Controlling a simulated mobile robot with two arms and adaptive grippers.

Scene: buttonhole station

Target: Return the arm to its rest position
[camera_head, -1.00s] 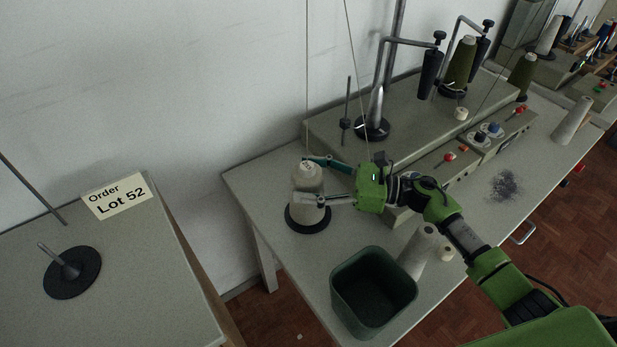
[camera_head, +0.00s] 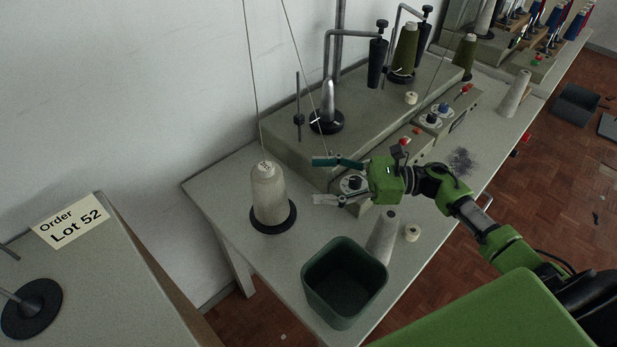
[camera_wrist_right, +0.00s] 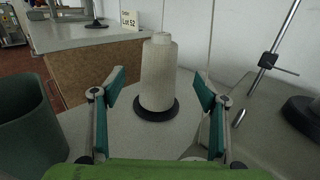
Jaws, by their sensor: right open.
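My right gripper (camera_head: 328,181) is open and empty over the table, to the right of a large cream thread cone (camera_head: 269,196). The cone stands upright on a round black base (camera_head: 285,222), apart from the fingers. In the right wrist view the cone (camera_wrist_right: 158,75) stands beyond and between the two open teal fingers (camera_wrist_right: 160,98). My left gripper does not show in either view.
The grey machine housing (camera_head: 290,150) with posts is behind. A side table (camera_head: 110,270) bears the Lot 52 card (camera_head: 70,221).

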